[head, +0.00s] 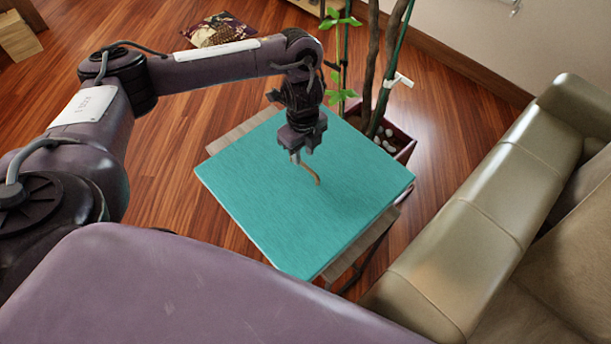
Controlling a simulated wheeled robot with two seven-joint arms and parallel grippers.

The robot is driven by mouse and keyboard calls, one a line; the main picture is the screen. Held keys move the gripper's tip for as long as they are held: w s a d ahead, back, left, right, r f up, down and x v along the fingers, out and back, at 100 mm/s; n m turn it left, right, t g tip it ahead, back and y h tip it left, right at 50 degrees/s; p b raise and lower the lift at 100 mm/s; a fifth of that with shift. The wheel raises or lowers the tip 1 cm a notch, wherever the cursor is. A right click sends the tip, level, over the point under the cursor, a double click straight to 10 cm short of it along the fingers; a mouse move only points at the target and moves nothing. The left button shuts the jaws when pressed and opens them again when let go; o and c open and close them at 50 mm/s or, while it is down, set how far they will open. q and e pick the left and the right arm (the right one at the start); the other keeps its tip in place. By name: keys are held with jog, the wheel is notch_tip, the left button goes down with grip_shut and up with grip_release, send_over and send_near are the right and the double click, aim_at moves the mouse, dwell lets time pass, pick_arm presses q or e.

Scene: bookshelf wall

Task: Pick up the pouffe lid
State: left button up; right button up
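The pouffe lid is most likely the flat teal square panel (255,205) in the middle of the head view. A thin brown curved handle (314,176) stands up near its middle. My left gripper (303,158) points down over the panel, with its fingertips right at the upper end of the handle. I cannot tell whether the fingers are closed on the handle or just beside it. The panel lies over a wooden-topped piece with dark legs (352,262), whose edges show past it. Whether the panel touches it is hidden. My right gripper is not in view.
An olive leather sofa (470,240) stands close on the right. A potted plant with stones (397,140) stands just behind the panel. A patterned cushion or mat (218,30) lies on the wooden floor at the back left. Open floor (165,165) shows left of the panel.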

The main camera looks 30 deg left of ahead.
aim_at(305, 164)
pick_arm(q)
notch_tip(305, 164, down, 6)
jog(key=shift+d+f+b, duration=0.1)
jog(key=shift+b, duration=0.95)
jog(key=c, duration=0.6)
jog(key=shift+w+r, duration=0.15)
jog(key=shift+r, duration=0.05)
grip_shut()
